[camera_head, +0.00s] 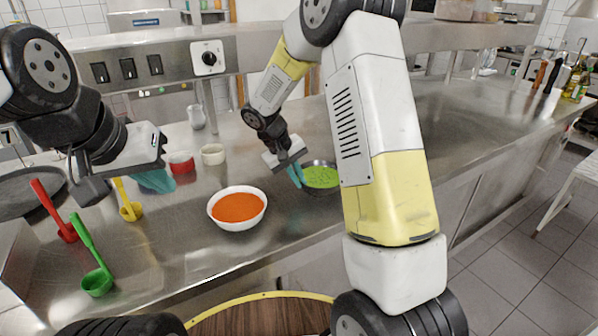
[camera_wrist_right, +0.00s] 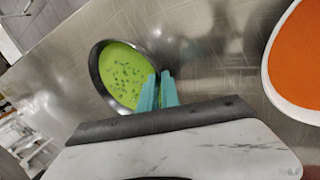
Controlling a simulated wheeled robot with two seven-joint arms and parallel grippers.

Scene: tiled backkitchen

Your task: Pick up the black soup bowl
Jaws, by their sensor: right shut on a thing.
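The black soup bowl (camera_head: 318,187) holds green soup and sits on the steel counter, partly hidden behind my right arm in the head view. It also shows in the right wrist view (camera_wrist_right: 97,72), with dark flecks on the green soup. My right gripper (camera_head: 297,175) is at the bowl's left rim, with its teal fingers (camera_wrist_right: 158,92) shut on the rim. I cannot tell whether the bowl is clear of the counter. My left gripper (camera_head: 152,181) hangs over the left part of the counter, away from the bowl; its finger gap is not clear.
A white bowl of orange soup (camera_head: 238,226) stands left of the black bowl. Red (camera_head: 67,231), green (camera_head: 98,281) and yellow (camera_head: 131,211) ladles lie at the left. A red cup (camera_head: 181,163) and a cream cup (camera_head: 213,154) stand behind. The counter at right is largely clear.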

